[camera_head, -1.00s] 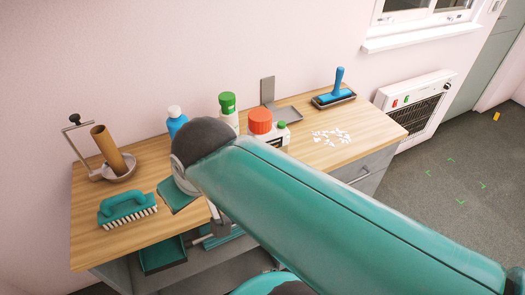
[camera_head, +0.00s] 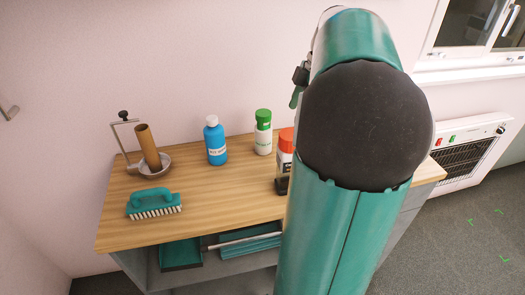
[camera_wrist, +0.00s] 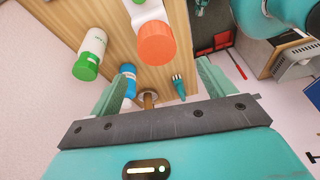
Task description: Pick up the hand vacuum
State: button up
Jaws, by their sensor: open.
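I cannot pick out a hand vacuum for certain in any view. A white container with an orange cap and a dark base (camera_head: 284,163) stands on the wooden worktop (camera_head: 235,192), partly behind my arm. In the wrist view its orange cap (camera_wrist: 157,43) is close, beyond and above the gap between my fingers. My gripper (camera_wrist: 166,68) is open, with two teal fingers spread apart and nothing seen between them. In the head view only a small dark and teal part of my gripper shows beside my raised arm, above the worktop.
A blue bottle (camera_head: 216,144), a green-capped bottle (camera_head: 263,132), a teal scrub brush (camera_head: 154,203) and a holder with a cardboard tube (camera_head: 148,152) stand on the worktop. A teal tray (camera_head: 181,254) is on the shelf below. A heater (camera_head: 468,150) is at right. My arm hides the worktop's right part.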

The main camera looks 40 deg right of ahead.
jog(key=s+d+n+y, duration=0.1)
jog(key=s+d, duration=0.2)
jog(key=d, duration=0.2)
jog(key=shift+t, duration=0.3)
jog(key=x, duration=0.8)
jog(key=shift+f, duration=0.35)
jog(key=shift+x, duration=2.7)
jog(key=shift+w+d, duration=0.1)
grip_shut()
